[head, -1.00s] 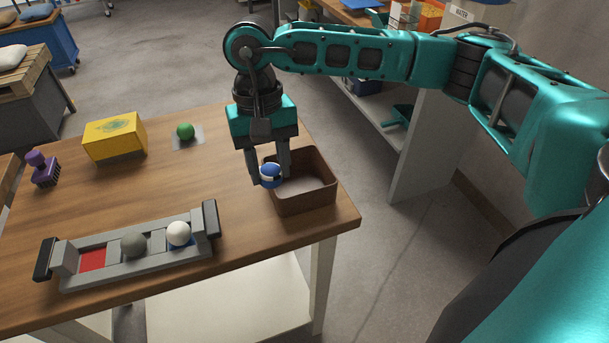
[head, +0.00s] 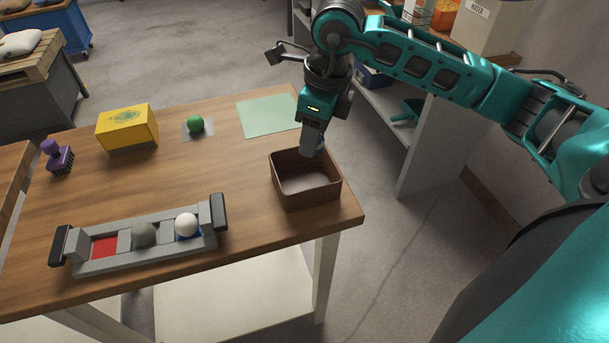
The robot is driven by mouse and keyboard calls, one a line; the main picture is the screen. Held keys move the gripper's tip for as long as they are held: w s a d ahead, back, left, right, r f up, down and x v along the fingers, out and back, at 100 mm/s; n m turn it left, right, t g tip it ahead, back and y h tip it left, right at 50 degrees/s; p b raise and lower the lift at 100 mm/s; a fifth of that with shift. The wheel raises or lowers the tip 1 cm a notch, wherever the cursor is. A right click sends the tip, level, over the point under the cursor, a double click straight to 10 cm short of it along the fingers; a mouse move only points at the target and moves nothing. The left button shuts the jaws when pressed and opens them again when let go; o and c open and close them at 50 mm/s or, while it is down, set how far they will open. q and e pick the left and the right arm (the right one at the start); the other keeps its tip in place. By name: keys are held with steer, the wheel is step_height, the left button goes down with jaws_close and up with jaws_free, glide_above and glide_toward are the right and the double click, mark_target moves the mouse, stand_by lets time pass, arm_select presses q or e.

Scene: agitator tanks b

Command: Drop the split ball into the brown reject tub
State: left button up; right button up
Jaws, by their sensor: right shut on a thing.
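The brown reject tub (head: 306,196) stands at the right end of the wooden table, open at the top, its visible floor bare. My right gripper (head: 314,148) is at the tub's far right rim, turned so that one finger covers most of the other. It is shut on the blue ball (head: 323,145), of which only a blue sliver shows beside the finger. I cannot see a split on it, nor tell whether it is over the tub's inside or past the rim. My left gripper is not in view.
A grey rack (head: 150,245) holds a grey ball (head: 144,235) and a white ball (head: 187,224), its red slot empty. A green ball (head: 195,124), yellow box (head: 127,127), purple brush (head: 57,157) and pale green mat (head: 268,116) lie farther back. Shelving stands right of the table.

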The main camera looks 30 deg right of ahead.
steer(key=shift+d+m, duration=0.15)
steer(key=shift+m, duration=0.25)
steer(key=shift+f, duration=0.65)
steer(key=shift+f+b, duration=1.35)
steer(key=shift+f, duration=1)
steer(key=o, duration=1.1)
steer(key=r, duration=0.4)
steer(key=s+r, duration=0.1)
steer(key=r, duration=0.3)
steer(key=d+r, duration=0.1)
steer(key=r, duration=0.4)
steer(key=shift+s, duration=0.3)
